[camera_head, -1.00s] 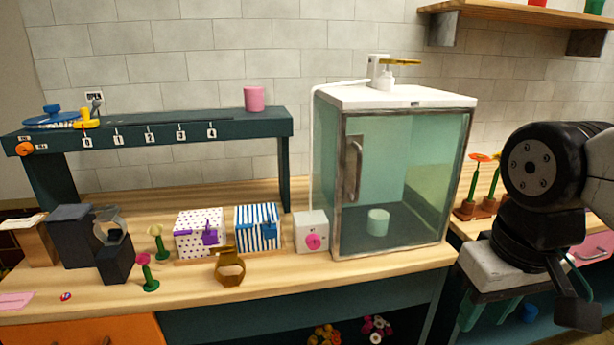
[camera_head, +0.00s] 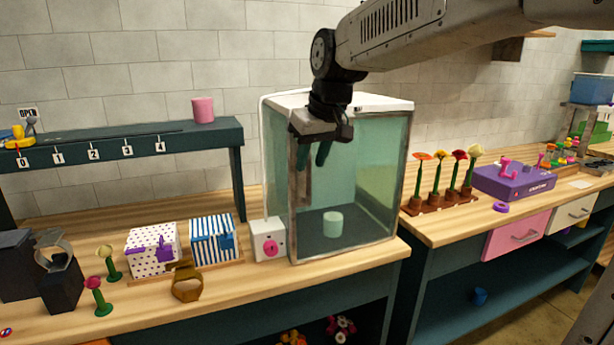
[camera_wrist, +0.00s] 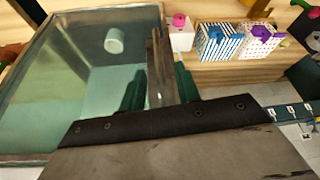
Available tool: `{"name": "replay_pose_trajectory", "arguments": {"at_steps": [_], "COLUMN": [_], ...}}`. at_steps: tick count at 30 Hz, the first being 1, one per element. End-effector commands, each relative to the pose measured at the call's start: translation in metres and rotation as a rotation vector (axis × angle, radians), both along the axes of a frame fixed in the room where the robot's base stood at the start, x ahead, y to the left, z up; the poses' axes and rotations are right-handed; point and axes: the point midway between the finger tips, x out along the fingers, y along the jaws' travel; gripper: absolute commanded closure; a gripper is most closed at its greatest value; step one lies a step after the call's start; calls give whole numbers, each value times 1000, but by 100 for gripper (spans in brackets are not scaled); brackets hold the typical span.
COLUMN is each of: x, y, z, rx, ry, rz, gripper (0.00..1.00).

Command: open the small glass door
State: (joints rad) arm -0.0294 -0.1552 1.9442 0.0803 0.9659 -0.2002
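The small glass door (camera_head: 365,185), with a metal frame, is closed on the front of the white-topped cabinet (camera_head: 380,102). A pale green cylinder (camera_head: 333,224) shows through the glass and also in the wrist view (camera_wrist: 114,40). The upright door handle (camera_head: 304,182) is at the door's left side; my gripper hides its upper part in the head view. My gripper (camera_head: 314,156) is in front of it with fingers apart. In the wrist view the handle (camera_wrist: 157,75) lies between the two green fingers of my gripper (camera_wrist: 160,88), with gaps; contact cannot be told.
A white box with a pink knob (camera_head: 268,240) stands just left of the cabinet. Potted flowers (camera_head: 440,190) stand right of the cabinet. The counter before the door is narrow.

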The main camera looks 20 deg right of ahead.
Motion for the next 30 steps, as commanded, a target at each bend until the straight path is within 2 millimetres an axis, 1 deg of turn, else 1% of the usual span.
{"name": "replay_pose_trajectory", "arguments": {"at_steps": [1, 3, 9, 13, 20, 24, 30], "x": [3, 7, 17, 19, 19, 19, 18], "y": [1, 2, 4, 4, 4, 4, 5], "z": [-9, -20, -42, -48, -48, -48, -48], "rx": [0, 0, 0, 0, 0, 0, 0], "ry": [4, 4, 2, 2, 1, 1, 1], "rz": [0, 0, 0, 0, -1, -1, 3], "gripper": [67, 67, 67, 67, 67, 100, 100]}}
